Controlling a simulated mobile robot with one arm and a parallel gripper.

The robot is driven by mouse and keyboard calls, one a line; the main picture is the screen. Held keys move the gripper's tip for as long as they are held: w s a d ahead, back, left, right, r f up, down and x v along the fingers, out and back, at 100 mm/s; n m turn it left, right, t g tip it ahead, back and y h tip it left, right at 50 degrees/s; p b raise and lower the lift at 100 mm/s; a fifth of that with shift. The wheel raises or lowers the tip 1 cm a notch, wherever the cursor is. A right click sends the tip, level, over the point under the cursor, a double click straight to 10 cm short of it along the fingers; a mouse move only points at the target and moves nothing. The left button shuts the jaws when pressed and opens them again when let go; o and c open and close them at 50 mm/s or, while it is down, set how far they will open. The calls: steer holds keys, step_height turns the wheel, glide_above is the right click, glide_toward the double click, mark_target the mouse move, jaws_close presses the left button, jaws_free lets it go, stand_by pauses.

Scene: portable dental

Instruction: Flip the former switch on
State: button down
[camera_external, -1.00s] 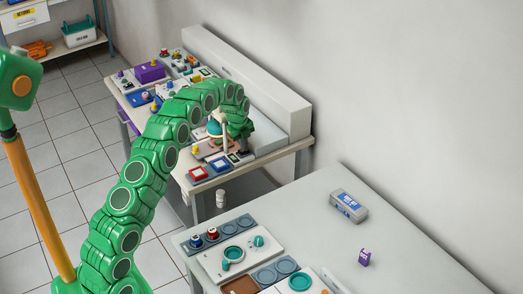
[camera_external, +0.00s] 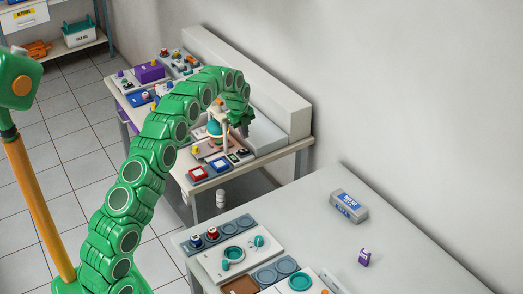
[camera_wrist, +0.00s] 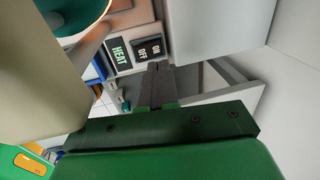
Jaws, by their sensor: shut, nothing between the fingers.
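A dark panel (camera_wrist: 149,49) marked ON and OFF is near the top of the wrist view, beside a dark HEAT label (camera_wrist: 118,55). I cannot tell which way its switch is set. Both show as small dark plates (camera_external: 240,155) at the front of the far bench in the external view. My gripper (camera_wrist: 158,67) is shut and empty, its fingertips just below the ON/OFF panel in the wrist picture; I cannot tell whether they touch it. A teal round part (camera_wrist: 72,18) is at the upper left of the wrist view.
Red (camera_external: 198,173) and blue (camera_external: 220,165) squares lie left of the plates on the far bench (camera_external: 245,171). A long pale box (camera_external: 272,88) runs along its wall side. A nearer table (camera_external: 310,205) holds dishes, a grey case (camera_external: 348,205) and a purple item (camera_external: 365,257).

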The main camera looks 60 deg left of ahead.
step_height(320, 180, up, 8)
steer(key=w, duration=0.1)
steer(key=shift+w, duration=0.15)
steer(key=shift+d+r, duration=0.1)
stand_by(0.4)
